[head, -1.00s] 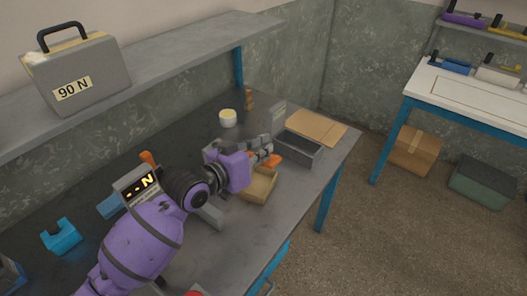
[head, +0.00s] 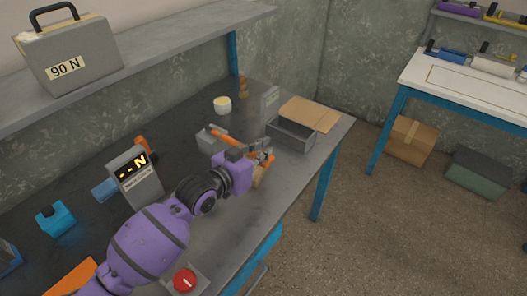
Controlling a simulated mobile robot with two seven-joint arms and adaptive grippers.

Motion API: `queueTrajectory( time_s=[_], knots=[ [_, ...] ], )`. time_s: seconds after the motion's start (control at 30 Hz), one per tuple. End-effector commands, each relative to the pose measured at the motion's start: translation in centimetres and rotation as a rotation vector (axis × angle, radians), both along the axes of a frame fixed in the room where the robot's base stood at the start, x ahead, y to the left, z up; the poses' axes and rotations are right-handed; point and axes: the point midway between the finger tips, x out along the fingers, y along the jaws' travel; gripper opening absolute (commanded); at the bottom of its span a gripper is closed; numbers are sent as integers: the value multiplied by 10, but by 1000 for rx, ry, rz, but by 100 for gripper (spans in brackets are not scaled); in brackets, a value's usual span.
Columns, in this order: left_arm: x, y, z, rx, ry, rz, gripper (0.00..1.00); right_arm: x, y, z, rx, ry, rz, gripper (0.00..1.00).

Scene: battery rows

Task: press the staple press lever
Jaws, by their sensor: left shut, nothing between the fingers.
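The staple press (head: 211,139) is a grey block on the dark bench, right of the middle of the bench. Its orange lever (head: 227,141) runs from the block to the right, toward my left gripper. My left gripper (head: 266,154) is shut and empty. Its fingers are at the far end of the lever, and orange shows just beneath them. I cannot tell whether they touch it. The gripper body and wrist hide part of the lever and press. My right gripper is not in view.
A grey open bin (head: 292,135) stands just beyond the gripper, with a cardboard sheet (head: 311,113) behind it. A tan box (head: 259,178) is mostly hidden below the gripper. A force display (head: 138,178) and a red button (head: 185,280) flank my arm. A white cup (head: 222,105) stands behind.

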Motion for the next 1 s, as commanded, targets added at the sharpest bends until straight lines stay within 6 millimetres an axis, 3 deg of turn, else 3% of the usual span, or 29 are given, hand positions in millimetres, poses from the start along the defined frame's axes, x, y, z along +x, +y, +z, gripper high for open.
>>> queueTrajectory(
  time_s=[0.07, 0.3, 0.43, 0.63, 1.0],
  knots=[
    [-1, 2, -3, 11, 18, 2, 0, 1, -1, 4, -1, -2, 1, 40],
    [3, 2, 51, 5, -8, 5, 0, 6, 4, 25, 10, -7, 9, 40],
    [-26, 21, 45, 4, 6, 5, 0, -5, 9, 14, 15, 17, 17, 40],
    [-57, 43, 56, 3, 3, 4, 0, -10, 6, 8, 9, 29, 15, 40],
    [-73, 54, 65, 0, -2, 3, 0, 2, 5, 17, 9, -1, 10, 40]
  ],
)
